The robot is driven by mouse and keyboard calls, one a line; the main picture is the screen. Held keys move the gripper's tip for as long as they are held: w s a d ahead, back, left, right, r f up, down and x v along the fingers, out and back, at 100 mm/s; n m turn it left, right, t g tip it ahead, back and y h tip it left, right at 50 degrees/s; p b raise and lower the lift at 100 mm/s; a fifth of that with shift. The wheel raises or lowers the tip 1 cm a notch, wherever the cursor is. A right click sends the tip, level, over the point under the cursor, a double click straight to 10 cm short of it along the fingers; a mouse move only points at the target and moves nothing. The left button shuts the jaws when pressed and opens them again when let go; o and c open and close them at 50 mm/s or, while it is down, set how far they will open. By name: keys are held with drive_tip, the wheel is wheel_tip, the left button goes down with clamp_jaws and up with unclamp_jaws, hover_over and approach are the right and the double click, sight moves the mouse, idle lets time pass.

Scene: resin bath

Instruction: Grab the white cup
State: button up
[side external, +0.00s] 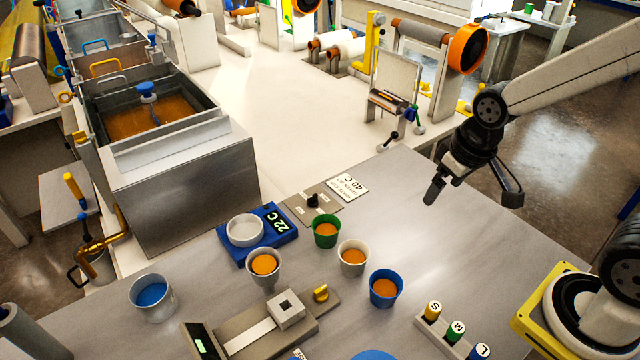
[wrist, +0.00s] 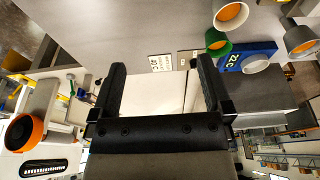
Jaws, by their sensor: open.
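The white cup (side external: 353,267) stands upright on the grey table between a green cup (side external: 326,236) and a blue cup (side external: 386,292), with orange contents inside. In the wrist view the white cup (wrist: 231,17) shows near the top edge, right of centre, next to the green cup (wrist: 217,44). My gripper (side external: 472,193) is open and empty, above the far right part of the table. It is up and to the right of the white cup, well apart from it. In the wrist view my gripper's two fingers (wrist: 162,67) are spread with nothing between them.
A metal cup (side external: 153,305) holds something blue. The table's right middle is clear.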

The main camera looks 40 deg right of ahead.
drive_tip(key=s+a+f+m+g+y, duration=0.25)
drive_tip(key=a+m+y, duration=0.3)
drive_tip(key=m, duration=0.35)
drive_tip(key=w+r+m+t+y, duration=0.2)
drive_tip(key=w+m+t+y, duration=0.45)
drive_tip(key=m, duration=0.65)
drive_tip(key=shift+n+g, duration=0.3)
drive_tip(key=f, duration=1.3)
drive_tip(key=shift+w+a+f, duration=0.2)
drive_tip(key=shift+w+f, duration=0.05)
drive_tip(key=shift+f, duration=0.05)
drive_tip(key=shift+a, duration=0.1)
drive_tip(key=shift+x, duration=1.2)
